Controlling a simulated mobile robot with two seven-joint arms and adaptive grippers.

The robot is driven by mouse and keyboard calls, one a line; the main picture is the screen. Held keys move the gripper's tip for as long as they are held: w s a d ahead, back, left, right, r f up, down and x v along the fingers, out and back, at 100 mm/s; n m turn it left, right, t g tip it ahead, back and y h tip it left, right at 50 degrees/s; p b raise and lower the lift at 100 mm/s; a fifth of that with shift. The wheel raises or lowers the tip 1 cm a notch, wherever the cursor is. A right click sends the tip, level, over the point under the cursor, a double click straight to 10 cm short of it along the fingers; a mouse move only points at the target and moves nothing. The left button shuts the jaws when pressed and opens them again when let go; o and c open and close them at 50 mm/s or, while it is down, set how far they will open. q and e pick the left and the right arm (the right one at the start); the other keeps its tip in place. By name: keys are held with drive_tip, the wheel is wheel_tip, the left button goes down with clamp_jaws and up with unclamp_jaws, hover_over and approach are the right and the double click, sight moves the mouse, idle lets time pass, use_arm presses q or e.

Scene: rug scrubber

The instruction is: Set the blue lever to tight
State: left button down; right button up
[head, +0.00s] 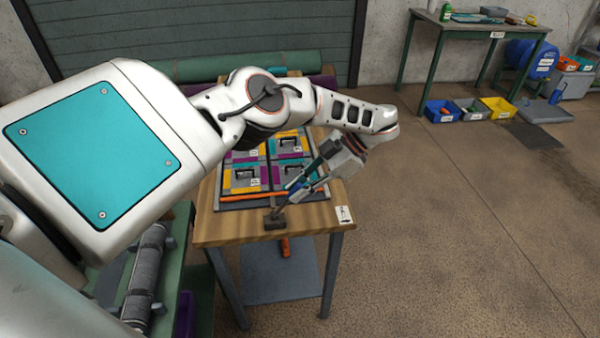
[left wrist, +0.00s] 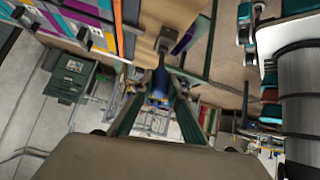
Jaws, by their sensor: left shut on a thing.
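The blue lever (head: 297,184) stands at the front edge of a wooden-topped table. Its shaft slants down to a dark base block (head: 275,221). My left gripper (head: 305,187) reaches in from the right side of the lever and is shut on its blue grip. In the left wrist view, the blue lever (left wrist: 160,80) lies between the two fingertips (left wrist: 159,88), with its base block (left wrist: 166,40) above. The fingers partly hide the grip. Lettering naming the lever's settings is too small to read. My right gripper is not in view.
A dark framed panel of coloured rug squares (head: 232,204) lies on the table behind the lever. A small white label (head: 344,215) is at the table's front right corner. Rolled rugs (head: 240,65) lie behind. Open floor (head: 450,240) is to the right, with coloured bins (head: 441,111) beyond.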

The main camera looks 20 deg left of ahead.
use_arm(q)
drive_tip(key=shift+f, duration=0.2)
idle(0.3)
drive_tip(key=c, duration=1.9)
unclamp_jaws()
wheel_tip(320, 180, up, 10)
drive_tip(key=shift+r, duration=0.1)
drive_tip(key=shift+d, duration=0.1)
